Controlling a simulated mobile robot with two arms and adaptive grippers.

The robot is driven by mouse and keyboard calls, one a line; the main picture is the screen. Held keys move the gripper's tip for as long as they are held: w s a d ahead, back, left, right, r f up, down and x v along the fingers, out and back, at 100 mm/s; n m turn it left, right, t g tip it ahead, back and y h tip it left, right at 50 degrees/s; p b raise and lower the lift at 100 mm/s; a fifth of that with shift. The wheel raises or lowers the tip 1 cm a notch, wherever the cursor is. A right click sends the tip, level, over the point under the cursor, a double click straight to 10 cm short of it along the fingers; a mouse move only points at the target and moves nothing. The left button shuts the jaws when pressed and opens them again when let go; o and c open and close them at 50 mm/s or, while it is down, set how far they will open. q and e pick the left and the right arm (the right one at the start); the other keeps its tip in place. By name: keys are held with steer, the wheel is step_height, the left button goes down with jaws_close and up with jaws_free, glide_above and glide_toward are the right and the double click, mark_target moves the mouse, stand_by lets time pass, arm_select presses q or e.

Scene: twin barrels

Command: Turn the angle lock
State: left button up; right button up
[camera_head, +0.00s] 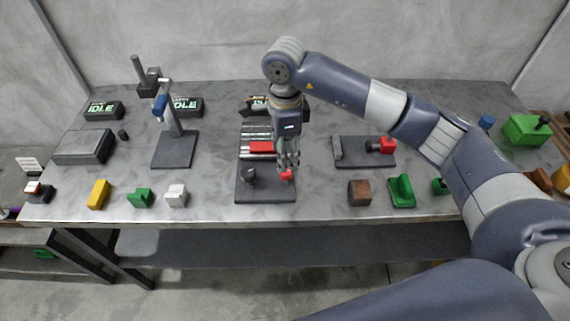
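My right arm comes in from the right, and its gripper (288,168) points down over a dark-based fixture (262,190) at the middle of the bench. A small red part (286,176), possibly the angle lock, shows at the fingertips. The fingers are close to it or touching it; their grip is too small to make out. The fixture also has a ribbed metal block, a red bar (262,147) and a dark round knob (248,176). The gripper hides part of the fixture. My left gripper is not in view.
The grey bench (215,208) holds a stand with a blue part (160,106) at left. A dark plate with a red-ended clamp (387,145) lies right of the fixture. Small blocks, including a yellow one (98,194) and a brown one (360,192), line the front.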

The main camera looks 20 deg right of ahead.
mark_target(286, 177)
step_height(286, 177, down, 6)
steer(key=shift+f+p, duration=0.2)
steer(key=shift+p, duration=0.45)
steer(key=shift+c, duration=0.2)
steer(key=c, duration=1)
